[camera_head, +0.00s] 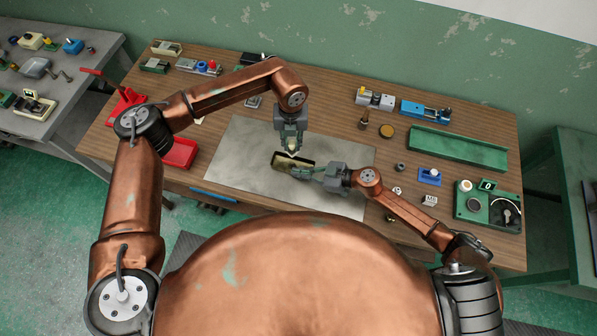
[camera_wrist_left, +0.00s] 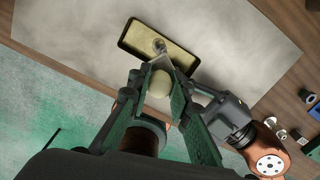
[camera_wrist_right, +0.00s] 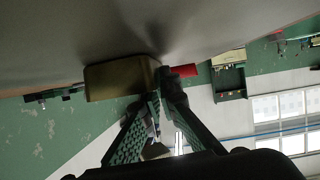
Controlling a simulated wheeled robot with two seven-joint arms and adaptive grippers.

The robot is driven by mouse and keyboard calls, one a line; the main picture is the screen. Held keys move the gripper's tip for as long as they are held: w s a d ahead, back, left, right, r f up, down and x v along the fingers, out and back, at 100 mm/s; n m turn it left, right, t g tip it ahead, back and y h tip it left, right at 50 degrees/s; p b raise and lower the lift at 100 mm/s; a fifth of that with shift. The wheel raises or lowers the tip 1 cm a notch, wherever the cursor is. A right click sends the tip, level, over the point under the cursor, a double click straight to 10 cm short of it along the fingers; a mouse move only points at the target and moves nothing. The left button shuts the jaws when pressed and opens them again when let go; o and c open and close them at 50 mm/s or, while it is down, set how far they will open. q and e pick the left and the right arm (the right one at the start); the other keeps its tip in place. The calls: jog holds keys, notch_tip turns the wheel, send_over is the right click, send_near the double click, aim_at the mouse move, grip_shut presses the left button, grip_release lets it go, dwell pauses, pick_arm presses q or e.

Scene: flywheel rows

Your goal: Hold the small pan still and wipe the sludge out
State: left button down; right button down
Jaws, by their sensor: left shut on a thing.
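The small pan (camera_head: 281,160) is a shallow dark-rimmed rectangle with a yellowish floor, near the middle of the grey mat. It also shows in the left wrist view (camera_wrist_left: 140,36), with a small grey patch that looks like sludge (camera_wrist_left: 159,45) on its floor. My left gripper (camera_head: 291,146) is shut on a tool with a round pale knob (camera_wrist_left: 159,84) and reaches down over the pan. The tool's lower end is partly hidden. My right gripper (camera_head: 318,174) comes from the right, its fingertips closed together at the pan's end wall (camera_wrist_right: 120,80).
The grey mat (camera_head: 235,155) is bare left of the pan. A red tray (camera_head: 180,152) stands at the left. Small fixtures line the back edge.

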jog(key=c, duration=2.1)
grip_release()
jog(key=shift+d, duration=0.15)
